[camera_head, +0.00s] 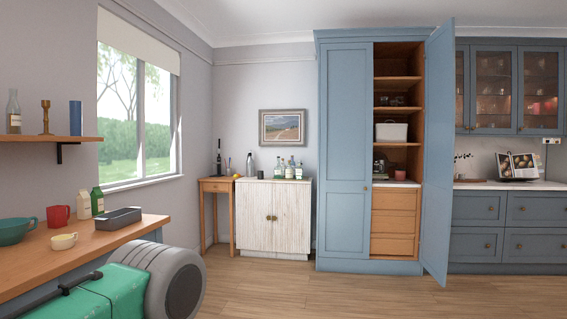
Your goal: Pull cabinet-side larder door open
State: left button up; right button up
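The tall blue larder (345,262) stands against the far wall. Its right-hand door (437,150), on the side of the blue kitchen cabinets, stands wide open and is swung out into the room. Its left-hand door (344,130) is shut, with a small knob (365,188) near its right edge. The open half shows wooden shelves (397,109) and several wooden drawers (394,222). I cannot see a handle clearly on the open door. Neither of my grippers is in view.
A white cabinet (273,232) and a small wooden table (216,186) stand left of the larder. A wooden counter (75,242) with crockery runs along the left. Blue drawers (490,210) stand at right. The wooden floor (330,297) before the larder is clear.

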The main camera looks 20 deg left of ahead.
aim_at(346, 73)
jog(key=u, duration=0.1)
jog(key=i+l+z, duration=0.1)
jog(key=i+z, duration=0.2)
jog(key=i, duration=0.7)
jog(key=i+z, duration=0.1)
jog(key=i, duration=4.05)
